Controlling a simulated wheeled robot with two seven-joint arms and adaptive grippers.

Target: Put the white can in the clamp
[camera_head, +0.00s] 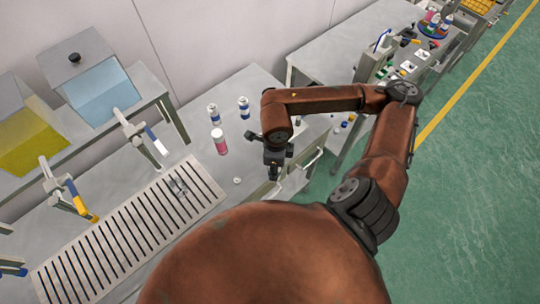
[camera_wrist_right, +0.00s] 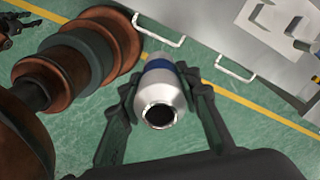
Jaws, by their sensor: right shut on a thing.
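My right gripper (camera_head: 275,165) hangs at the front right edge of the near table in the head view. In the right wrist view its fingers (camera_wrist_right: 160,110) are shut on the sides of a white-silver can (camera_wrist_right: 162,88) with a blue band and a dark open mouth. The can is held clear above the green floor; in the head view it is mostly hidden by the gripper. A dark part at the wrist view's top left may be my left gripper (camera_wrist_right: 14,30).
Two blue-and-white cans (camera_head: 214,114) (camera_head: 243,107) and a pink-and-white can (camera_head: 219,141) stand on the near table. A small white disc (camera_head: 237,181) lies nearby. Yellow and blue-handled tap-like fittings (camera_head: 68,193) stand left. A second table (camera_head: 330,62) with equipment is at the back right.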

